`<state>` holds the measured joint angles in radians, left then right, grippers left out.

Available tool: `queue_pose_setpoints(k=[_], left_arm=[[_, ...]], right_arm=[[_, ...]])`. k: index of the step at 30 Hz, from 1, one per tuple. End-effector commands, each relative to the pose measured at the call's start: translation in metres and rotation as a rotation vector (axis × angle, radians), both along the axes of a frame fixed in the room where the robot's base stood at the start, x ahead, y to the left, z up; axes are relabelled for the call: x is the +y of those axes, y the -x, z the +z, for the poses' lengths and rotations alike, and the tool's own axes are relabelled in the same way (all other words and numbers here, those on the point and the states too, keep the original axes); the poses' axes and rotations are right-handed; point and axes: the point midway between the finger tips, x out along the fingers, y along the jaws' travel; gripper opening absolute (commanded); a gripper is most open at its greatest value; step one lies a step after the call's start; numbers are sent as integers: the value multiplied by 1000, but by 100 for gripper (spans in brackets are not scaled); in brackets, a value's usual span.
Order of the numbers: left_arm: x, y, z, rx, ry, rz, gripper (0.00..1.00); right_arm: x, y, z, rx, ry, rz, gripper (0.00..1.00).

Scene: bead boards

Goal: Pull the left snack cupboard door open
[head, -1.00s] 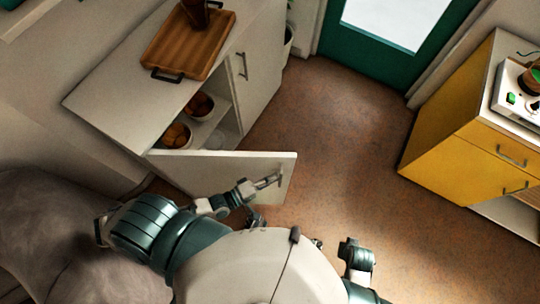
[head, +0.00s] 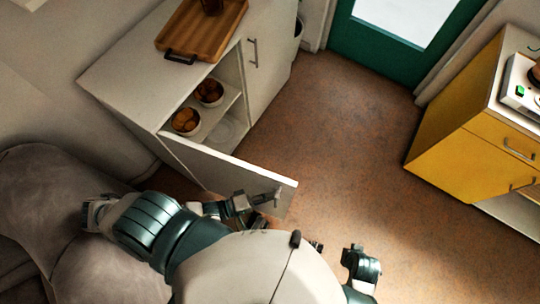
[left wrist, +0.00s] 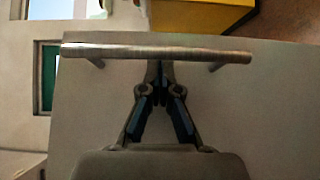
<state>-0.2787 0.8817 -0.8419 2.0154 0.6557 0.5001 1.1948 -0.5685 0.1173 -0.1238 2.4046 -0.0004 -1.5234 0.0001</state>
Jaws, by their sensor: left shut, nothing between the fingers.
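The left snack cupboard door (head: 225,168) is white and stands swung well out from the cupboard (head: 115,88), in the head view. My left gripper (head: 268,199) is at the door's free end, on its outer face. In the left wrist view the door's bar handle (left wrist: 155,53) runs across, and my left gripper's fingers (left wrist: 154,78) are shut together with nothing between them. Their tips reach the middle of the bar and seem to go in behind it; I cannot tell whether they touch. My right arm (head: 360,268) is low at the right; its gripper is not clear.
Bowls of round brown food (head: 187,121) stand on the cupboard shelf. A wooden tray (head: 200,32) lies on top. The other white door (head: 265,65) is shut. A yellow cabinet (head: 440,130) stands at the right. The floor (head: 345,130) between is clear.

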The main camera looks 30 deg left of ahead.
Motion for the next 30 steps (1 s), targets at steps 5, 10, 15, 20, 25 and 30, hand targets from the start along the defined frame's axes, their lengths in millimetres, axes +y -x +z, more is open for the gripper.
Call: queue_pose_setpoints(k=[5,10,15,20,25,30], left_arm=[[1,1,0,0,1,0,0],[15,13,-2,4,-1,0,0],[42,39,-2,5,-2,-1,0],[67,62,-2,5,-2,-2,0],[82,77,-2,3,-2,-1,5],[87,82,-1,1,0,0,37]], right_arm=[[-1,1,-1,4,2,1,0],[-1,1,-1,3,2,1,0],[-1,0,-1,2,2,1,0],[0,0,0,2,2,1,0],[-1,0,-1,2,0,1,0],[-2,0,-1,2,0,1,0]])
